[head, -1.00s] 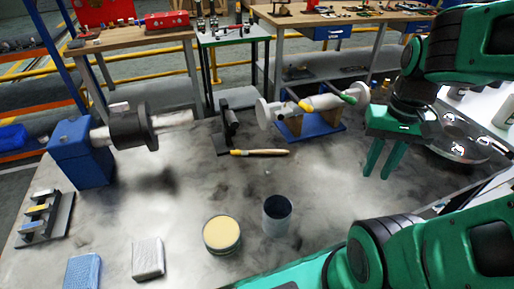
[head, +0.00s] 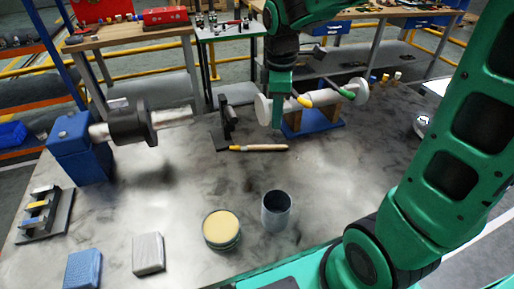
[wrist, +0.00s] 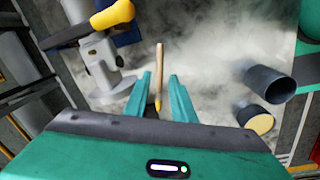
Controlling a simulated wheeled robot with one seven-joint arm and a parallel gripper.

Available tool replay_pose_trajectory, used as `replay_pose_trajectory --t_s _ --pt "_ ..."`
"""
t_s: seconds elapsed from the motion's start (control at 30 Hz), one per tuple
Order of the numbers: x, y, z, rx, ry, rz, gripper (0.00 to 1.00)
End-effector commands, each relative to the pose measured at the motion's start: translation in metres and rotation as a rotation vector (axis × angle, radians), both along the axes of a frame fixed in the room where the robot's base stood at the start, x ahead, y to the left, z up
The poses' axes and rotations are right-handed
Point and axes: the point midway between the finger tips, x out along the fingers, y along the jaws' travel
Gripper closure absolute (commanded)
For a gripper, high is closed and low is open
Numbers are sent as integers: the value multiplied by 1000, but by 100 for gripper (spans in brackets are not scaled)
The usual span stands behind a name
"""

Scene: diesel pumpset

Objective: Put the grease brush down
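The grease brush (head: 266,148) lies flat on the workbench, with a pale wooden handle and a yellow end pointing left toward a black stand (head: 227,125). In the wrist view the brush (wrist: 160,65) shows lengthwise between my two fingers, its yellow end nearest me. My gripper (head: 277,126) points down in the head view, just beyond or above the brush handle. In the wrist view my gripper (wrist: 160,95) is open, with a gap between the green fingers. Whether a finger touches the brush cannot be told.
A shaft on a blue stand (head: 316,128) is close to my gripper's right. A dark cup (head: 276,212) and a yellow-topped tin (head: 221,231) stand in front. A blue motor block (head: 80,150) is at left. The bench between them is mostly clear.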

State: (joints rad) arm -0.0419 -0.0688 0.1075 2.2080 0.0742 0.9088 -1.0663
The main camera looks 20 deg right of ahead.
Motion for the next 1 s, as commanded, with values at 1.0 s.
replay_pose_trajectory --t_s 1.0 --pt "15 14 -104 1 1 105 77"
